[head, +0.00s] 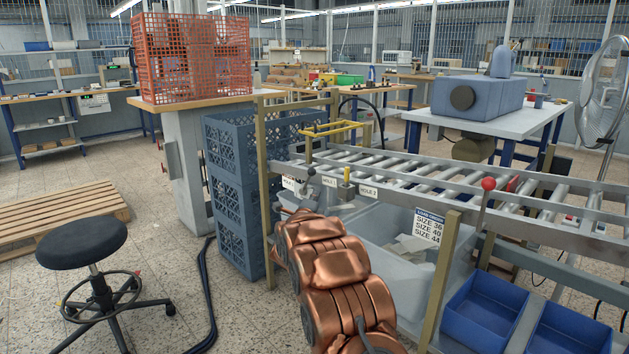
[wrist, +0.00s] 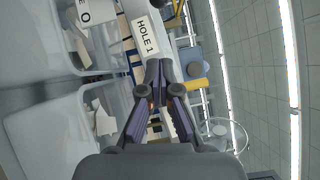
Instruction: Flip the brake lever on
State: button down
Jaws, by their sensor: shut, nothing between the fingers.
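A lever with a red ball knob (head: 488,184) stands upright on the near rail of the roller conveyor, at the right in the head view. I see no lettering on it, so I cannot tell for sure that it is the brake lever. A short yellow post (head: 346,174) stands on the rail farther left. My gripper shows in the wrist view (wrist: 160,78) with its fingers together and nothing between them. It is near the HOLE 1 label (wrist: 146,37), well left of the red knob. In the head view, my copper arm hides most of the gripper.
The roller conveyor (head: 455,185) runs across the right half. Translucent bins (head: 375,232) hang below it, with blue trays (head: 483,305) at lower right. Stacked blue crates (head: 226,195) stand left of my arm. A black stool (head: 82,243) and pallet (head: 62,215) are at left.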

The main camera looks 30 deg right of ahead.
aim_at(307, 182)
jog(key=w+a+x, duration=0.1)
jog(key=a+x, duration=0.1)
jog(key=x, duration=0.9)
jog(key=shift+w+r+p, duration=0.3)
jog(key=shift+w+p, duration=0.05)
jog(key=shift+w, duration=0.05)
dwell(0.6)
jog(key=shift+r, duration=0.1)
